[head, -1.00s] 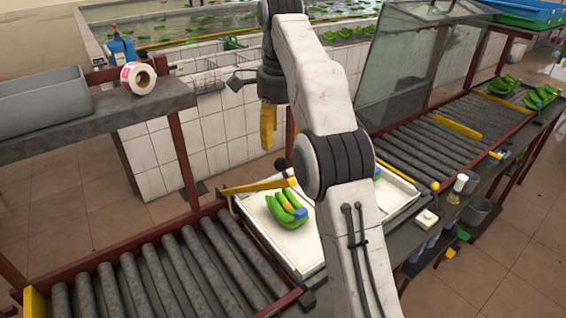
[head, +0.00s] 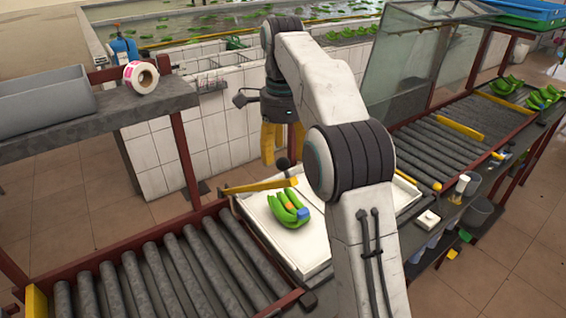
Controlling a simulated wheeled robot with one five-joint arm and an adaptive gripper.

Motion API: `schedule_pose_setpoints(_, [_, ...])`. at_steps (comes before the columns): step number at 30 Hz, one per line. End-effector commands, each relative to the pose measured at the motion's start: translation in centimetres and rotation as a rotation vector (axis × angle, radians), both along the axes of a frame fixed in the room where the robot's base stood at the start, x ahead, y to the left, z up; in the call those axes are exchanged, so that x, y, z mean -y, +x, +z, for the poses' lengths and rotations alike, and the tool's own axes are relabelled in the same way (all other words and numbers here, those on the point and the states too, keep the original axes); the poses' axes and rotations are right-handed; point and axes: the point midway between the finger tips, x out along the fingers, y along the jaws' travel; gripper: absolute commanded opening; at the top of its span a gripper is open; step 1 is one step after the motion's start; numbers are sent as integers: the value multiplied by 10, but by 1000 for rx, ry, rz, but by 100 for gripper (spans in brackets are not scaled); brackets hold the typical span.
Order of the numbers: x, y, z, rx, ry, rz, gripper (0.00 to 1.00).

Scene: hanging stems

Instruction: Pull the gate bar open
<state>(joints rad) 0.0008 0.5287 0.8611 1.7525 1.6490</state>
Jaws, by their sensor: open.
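The gate bar (head: 255,187) is a yellow bar lying across the far left end of a white tray (head: 262,228), beside the rollers. A black ball knob (head: 282,163) stands near its right end. My gripper (head: 282,155) points down with two yellow fingers spread apart, and nothing shows held between them. Its fingertips appear close to the knob, one on each side in the picture; I cannot tell the exact depth or whether they touch. A green banana bunch (head: 287,208) with a blue tag lies on the tray.
A roller conveyor (head: 165,268) runs up to the tray from the left, and another (head: 440,150) continues at the right. A grey shelf (head: 95,120) with a label roll (head: 141,77) stands at left. A white tiled tank wall (head: 228,130) is behind my gripper.

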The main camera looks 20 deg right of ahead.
Motion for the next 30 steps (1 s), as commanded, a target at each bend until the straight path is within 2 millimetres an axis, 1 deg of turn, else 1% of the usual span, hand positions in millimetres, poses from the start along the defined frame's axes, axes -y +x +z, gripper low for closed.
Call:
schedule_pose_setpoints(6, [0,-1,-17,-2,0,0,56])
schedule_pose_setpoints(12, [0,-1,-28,0,0,0,56])
schedule_pose_setpoints(18, [0,0,-32,1,0,0,56])
schedule_pose_setpoints(27, [0,0,-33,1,0,1,56])
schedule_pose_setpoints(28, [0,0,-33,1,0,1,57])
schedule_pose_setpoints(30, [0,0,-33,1,0,0,51])
